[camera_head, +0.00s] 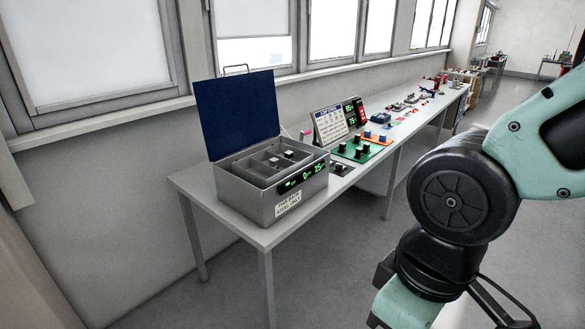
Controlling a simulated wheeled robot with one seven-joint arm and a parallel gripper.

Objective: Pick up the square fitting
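I cannot tell for sure which piece is the square fitting. Small dark pieces with pale tops, such as one piece (288,154), sit in the compartments of an open grey metal box (262,207). Several dark, blocky pieces stand on a green mat (346,157) and an orange mat (378,138) to the right of the box. A small dark piece (341,168) sits on a dark pad between the box and the green mat. My arm fills the right side, away from the table. My gripper is not clearly in view; the arm runs out of the bottom edge.
The box stands on a long white table (235,231) along the window wall, its blue lid (238,113) raised. A tilted display panel (334,125) stands behind the mats. More parts lie farther down the table. The grey floor (330,265) in front is clear.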

